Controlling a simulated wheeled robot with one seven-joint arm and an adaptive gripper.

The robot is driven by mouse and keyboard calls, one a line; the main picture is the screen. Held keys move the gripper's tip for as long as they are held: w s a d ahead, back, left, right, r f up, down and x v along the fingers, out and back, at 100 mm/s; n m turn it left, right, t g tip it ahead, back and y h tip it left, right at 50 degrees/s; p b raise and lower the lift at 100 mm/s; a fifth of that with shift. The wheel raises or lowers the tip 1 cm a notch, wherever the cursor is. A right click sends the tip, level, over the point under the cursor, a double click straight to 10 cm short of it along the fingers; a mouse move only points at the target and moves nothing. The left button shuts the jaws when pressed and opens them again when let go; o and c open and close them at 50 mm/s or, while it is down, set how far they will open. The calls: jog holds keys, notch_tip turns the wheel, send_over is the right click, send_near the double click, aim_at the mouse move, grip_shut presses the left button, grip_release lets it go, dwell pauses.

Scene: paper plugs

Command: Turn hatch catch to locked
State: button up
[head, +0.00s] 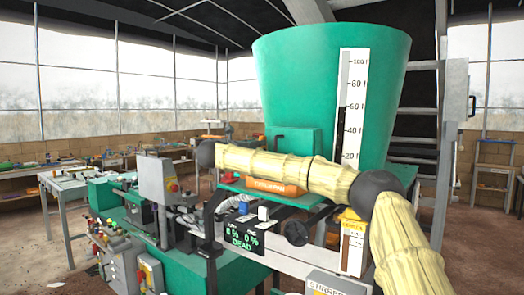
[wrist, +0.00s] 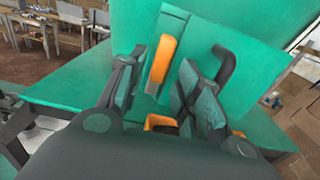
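In the wrist view, an orange catch (wrist: 162,58) stands upright on the green hatch (wrist: 197,45), beside a black curved handle (wrist: 226,66). My gripper (wrist: 160,78) is open, with its dark fingers apart on either side of the catch's lower end. I cannot tell whether either finger touches it. A second orange piece (wrist: 160,122) shows lower down between the fingers. In the head view, the hatch (head: 296,148) is on the front of the green hopper (head: 330,75). The catch is hidden there behind my arm, and my gripper cannot be made out.
A white level scale (head: 349,105) runs up the hopper. An orange labelled block (head: 276,187) sits below the hatch. A ladder (head: 415,140) is at the right.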

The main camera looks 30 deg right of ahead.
jog(key=shift+b+x, duration=0.5)
jog(key=shift+x, duration=0.75)
grip_shut()
